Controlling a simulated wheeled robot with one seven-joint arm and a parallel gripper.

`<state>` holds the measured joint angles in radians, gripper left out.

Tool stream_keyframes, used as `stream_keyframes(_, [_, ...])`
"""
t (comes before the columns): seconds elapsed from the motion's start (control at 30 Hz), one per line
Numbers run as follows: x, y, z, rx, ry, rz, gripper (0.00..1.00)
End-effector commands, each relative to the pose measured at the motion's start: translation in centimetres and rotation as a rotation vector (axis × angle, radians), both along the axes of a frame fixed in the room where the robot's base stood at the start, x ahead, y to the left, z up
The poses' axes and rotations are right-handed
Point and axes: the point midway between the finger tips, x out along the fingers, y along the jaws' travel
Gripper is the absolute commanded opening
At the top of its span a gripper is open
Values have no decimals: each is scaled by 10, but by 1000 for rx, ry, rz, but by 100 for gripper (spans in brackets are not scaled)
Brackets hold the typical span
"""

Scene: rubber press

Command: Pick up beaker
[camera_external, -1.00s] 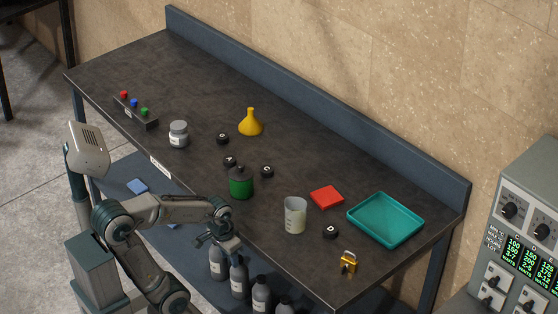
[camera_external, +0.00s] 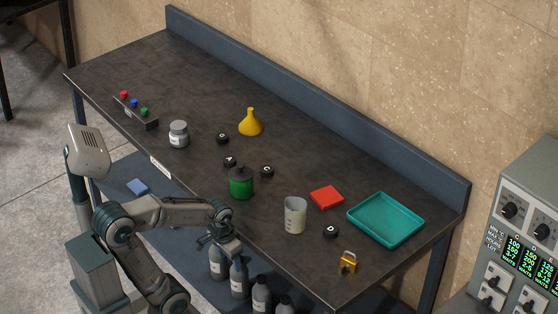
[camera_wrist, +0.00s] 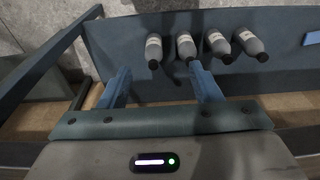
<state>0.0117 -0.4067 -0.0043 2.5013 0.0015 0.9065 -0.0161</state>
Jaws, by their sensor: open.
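The beaker (camera_external: 295,215) is a translucent pale cup standing upright near the front edge of the dark bench. My gripper (camera_external: 222,240) is at the bench's front edge, left of the beaker and apart from it. In the wrist view my gripper (camera_wrist: 158,85) shows its two blue fingers spread, with nothing between them. The beaker does not show in the wrist view.
A green jar (camera_external: 241,184) stands left of the beaker. A red square (camera_external: 327,197), a black weight (camera_external: 330,231), a brass padlock (camera_external: 348,263) and a teal tray (camera_external: 386,220) lie to its right. Bottles (camera_wrist: 186,47) stand on the lower shelf.

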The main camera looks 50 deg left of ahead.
Motion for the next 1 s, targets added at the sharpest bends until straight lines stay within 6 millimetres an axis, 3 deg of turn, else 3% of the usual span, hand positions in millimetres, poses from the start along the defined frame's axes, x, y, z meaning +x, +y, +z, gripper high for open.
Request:
stream_keyframes(0.03, [0, 0, 0, 0, 0, 0, 73])
stream_keyframes(0.1, [0, 0, 0, 0, 0, 0, 84])
stream_keyframes(0.33, [0, 0, 1, 0, 0, 0, 84])
stream_keyframes(0.47, [6, -5, 18, -13, 6, 1, 84])
stream_keyframes(0.87, [58, -62, 152, -152, 87, -21, 84])
stream_keyframes(1.0, [85, -75, 194, -155, 110, -85, 84])
